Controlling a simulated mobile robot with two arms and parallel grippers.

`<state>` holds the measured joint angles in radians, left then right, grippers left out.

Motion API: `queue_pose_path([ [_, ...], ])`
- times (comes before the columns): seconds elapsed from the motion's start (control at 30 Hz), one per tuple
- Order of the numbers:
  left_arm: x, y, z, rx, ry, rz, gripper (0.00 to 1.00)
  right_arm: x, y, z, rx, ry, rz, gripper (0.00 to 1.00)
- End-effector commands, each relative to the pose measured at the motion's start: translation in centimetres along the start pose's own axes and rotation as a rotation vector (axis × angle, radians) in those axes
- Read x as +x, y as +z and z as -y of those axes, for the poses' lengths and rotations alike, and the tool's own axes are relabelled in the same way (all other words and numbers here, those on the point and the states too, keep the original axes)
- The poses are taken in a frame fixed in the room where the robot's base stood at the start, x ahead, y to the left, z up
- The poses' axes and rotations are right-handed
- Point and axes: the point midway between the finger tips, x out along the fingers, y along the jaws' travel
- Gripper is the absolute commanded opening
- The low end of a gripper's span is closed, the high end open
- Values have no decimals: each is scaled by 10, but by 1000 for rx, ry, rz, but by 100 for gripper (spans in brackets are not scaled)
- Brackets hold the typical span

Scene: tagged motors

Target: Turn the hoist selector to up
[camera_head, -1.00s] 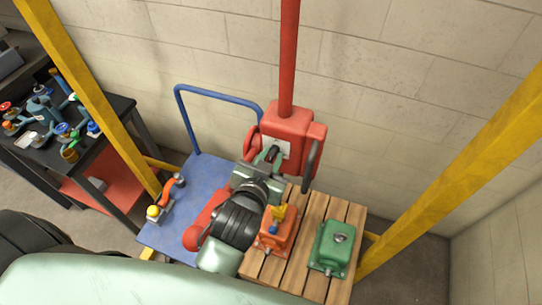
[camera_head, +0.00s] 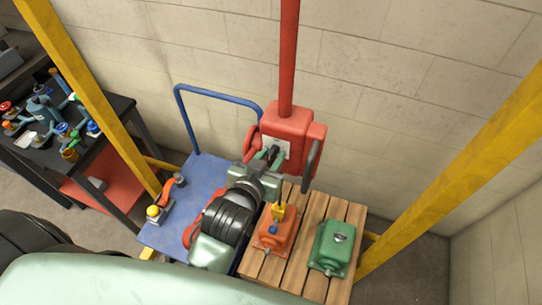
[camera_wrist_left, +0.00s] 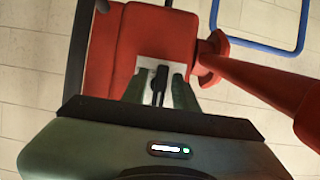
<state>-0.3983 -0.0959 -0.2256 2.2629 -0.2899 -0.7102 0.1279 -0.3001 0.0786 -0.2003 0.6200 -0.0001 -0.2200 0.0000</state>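The hoist selector appears to be the small black lever (camera_wrist_left: 160,82) on a white plate on the front of the red box (camera_head: 288,120). The box also fills the upper middle of the left wrist view (camera_wrist_left: 115,65). My left gripper (camera_head: 268,160) is at the front of this box. In the left wrist view, its fingers (camera_wrist_left: 163,90) stand on either side of the black lever, with narrow gaps, so they look open around it. Contact cannot be made out. My right gripper is not in view.
A red bar (camera_wrist_left: 265,80) juts from the box's side beside my left arm. A black handle (camera_head: 312,160) is on its right. Below stand an orange unit (camera_head: 275,235) and a green unit (camera_head: 332,250) on a wooden pallet (camera_head: 298,245). A blue cart (camera_head: 195,180) is left.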

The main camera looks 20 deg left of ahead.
Motion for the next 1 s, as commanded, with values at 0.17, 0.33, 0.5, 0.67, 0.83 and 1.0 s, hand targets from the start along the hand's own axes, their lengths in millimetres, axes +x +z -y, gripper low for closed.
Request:
queue_pose_path([
  [0.17,0,0,0,0,0,0,34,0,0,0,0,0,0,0],
  [0.33,-2,0,0,1,0,1,34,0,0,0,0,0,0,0],
  [0.5,-22,1,0,0,0,3,34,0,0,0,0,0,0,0],
  [0.67,-50,2,0,0,0,4,34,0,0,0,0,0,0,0],
  [0.83,-70,1,0,0,0,3,34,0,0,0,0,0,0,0],
  [1.0,-78,0,0,1,-1,0,34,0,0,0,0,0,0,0],
])
